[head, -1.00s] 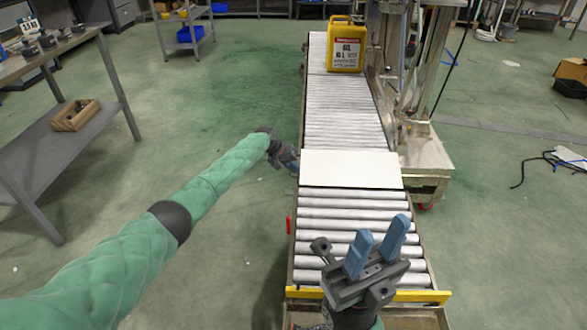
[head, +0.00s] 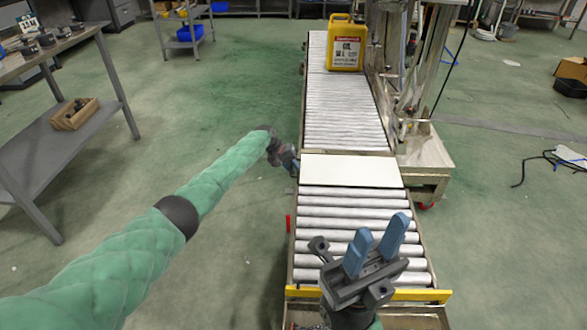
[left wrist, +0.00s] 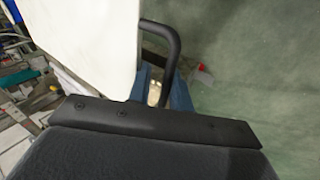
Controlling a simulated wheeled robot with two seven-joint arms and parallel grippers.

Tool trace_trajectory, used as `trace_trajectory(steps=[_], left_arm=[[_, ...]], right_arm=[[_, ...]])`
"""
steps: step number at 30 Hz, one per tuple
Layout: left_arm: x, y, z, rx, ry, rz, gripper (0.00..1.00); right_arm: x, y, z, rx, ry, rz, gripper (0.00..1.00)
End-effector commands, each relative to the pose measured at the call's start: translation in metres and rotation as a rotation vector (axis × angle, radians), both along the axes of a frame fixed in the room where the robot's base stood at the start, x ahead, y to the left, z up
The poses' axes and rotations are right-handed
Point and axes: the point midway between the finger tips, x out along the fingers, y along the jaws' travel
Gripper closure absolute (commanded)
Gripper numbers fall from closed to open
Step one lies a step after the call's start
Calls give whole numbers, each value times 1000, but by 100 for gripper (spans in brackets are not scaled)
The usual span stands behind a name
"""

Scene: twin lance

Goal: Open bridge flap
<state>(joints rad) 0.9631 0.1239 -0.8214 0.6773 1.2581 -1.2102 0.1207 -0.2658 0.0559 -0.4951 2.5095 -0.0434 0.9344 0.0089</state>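The bridge flap is a white panel (head: 350,171) lying across the roller conveyor, between its near and far sections. In the left wrist view the panel (left wrist: 90,40) fills the upper left, with a black bar handle (left wrist: 172,42) on its edge. My left gripper (head: 290,163) is at the flap's left edge. In the left wrist view its blue fingers (left wrist: 163,88) lie either side of the handle's lower part. A small gap shows beside the handle, and I cannot tell whether they grip it. My right gripper (head: 377,240) is open and empty above the near rollers.
A yellow oil jug (head: 346,43) stands on the far rollers (head: 345,110). A metal frame machine (head: 410,100) stands close on the right of the conveyor. A yellow bar (head: 400,295) crosses the near end. Open green floor lies left of the conveyor.

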Motion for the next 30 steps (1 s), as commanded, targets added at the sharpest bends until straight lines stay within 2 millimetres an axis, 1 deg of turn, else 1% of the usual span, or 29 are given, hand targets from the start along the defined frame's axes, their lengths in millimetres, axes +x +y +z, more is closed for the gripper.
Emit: trace_trajectory(steps=[4,8,11,15,21,25,30], left_arm=[[0,-2,3,-3,-2,-2,82],[0,1,10,-3,-2,-2,82],[0,8,21,-4,-2,-2,82],[-1,22,39,-2,-2,-1,82],[-4,37,57,-2,2,0,82],[-4,42,63,-1,1,1,82],[-4,43,64,0,1,0,82]], right_arm=[[0,0,0,-1,0,0,64],[0,0,4,-4,-2,-2,64],[0,-1,8,-7,-4,-9,64],[-1,-4,12,-16,-6,-32,64],[-2,-6,12,-23,4,-51,64],[-2,-7,10,-27,13,-56,64],[-2,-7,10,-28,11,-59,64]])
